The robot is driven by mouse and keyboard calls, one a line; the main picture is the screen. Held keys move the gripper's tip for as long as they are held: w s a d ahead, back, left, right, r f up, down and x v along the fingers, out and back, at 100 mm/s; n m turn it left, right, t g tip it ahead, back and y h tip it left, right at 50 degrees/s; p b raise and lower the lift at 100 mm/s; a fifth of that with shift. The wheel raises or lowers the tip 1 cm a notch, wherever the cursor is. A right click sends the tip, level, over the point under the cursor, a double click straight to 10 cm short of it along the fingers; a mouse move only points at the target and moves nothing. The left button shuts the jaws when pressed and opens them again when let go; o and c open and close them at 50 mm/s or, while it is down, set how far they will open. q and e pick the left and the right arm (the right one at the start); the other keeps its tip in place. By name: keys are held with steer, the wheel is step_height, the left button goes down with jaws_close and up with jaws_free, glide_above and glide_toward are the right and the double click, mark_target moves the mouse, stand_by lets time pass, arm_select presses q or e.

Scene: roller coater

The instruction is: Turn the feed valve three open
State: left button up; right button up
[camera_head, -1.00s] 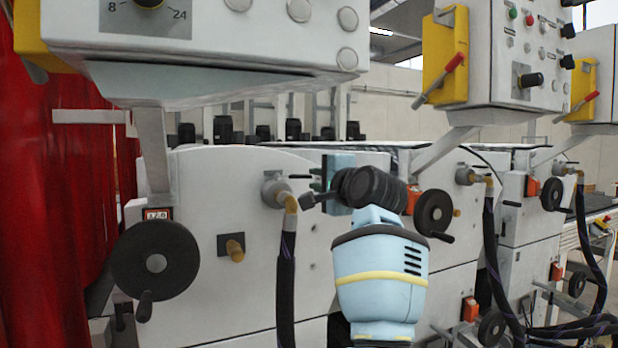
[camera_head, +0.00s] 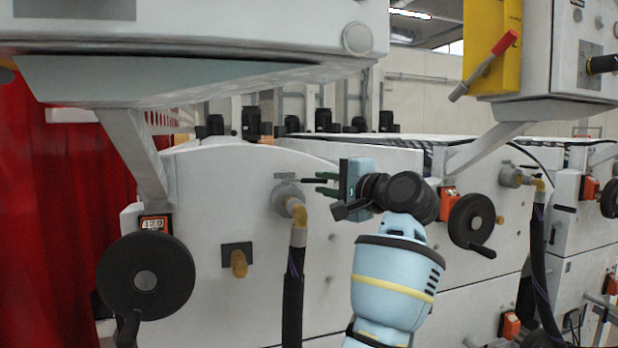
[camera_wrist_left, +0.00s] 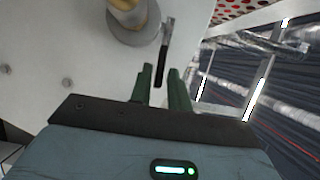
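A feed valve (camera_head: 286,194) with a grey round body, a brass elbow and a dark hose sits on the white machine panel, left of my left gripper (camera_head: 322,183). I cannot read a number on it. Its thin dark lever (camera_head: 291,177) points right toward my fingers. In the left wrist view, the valve's brass part (camera_wrist_left: 128,14) is at the top and the lever (camera_wrist_left: 164,50) reaches down between the green fingertips of my left gripper (camera_wrist_left: 160,70). The fingers are apart, with gaps on both sides of the lever. My right gripper is not in view.
A black handwheel (camera_head: 146,280) and a brass knob (camera_head: 238,264) are on the panel to the left. Another handwheel (camera_head: 471,221) is right of my arm. A control box (camera_head: 190,30) hangs above. Another hose valve (camera_head: 512,176) is farther right.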

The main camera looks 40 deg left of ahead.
mark_target(311, 179)
arm_select(q)
steer(key=a, duration=0.4)
steer(key=shift+w+r+p, duration=0.15)
steer(key=shift+r+p, duration=0.05)
steer(key=shift+p, duration=0.2)
steer(key=shift+w+a+f, duration=0.1)
steer(key=shift+a, duration=0.4)
steer(key=shift+w+a+f, duration=0.1)
steer(key=shift+a, duration=0.05)
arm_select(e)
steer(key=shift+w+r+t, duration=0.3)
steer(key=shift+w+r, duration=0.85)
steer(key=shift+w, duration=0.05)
arm_select(q)
steer(key=shift+c, duration=0.5)
jaws_close()
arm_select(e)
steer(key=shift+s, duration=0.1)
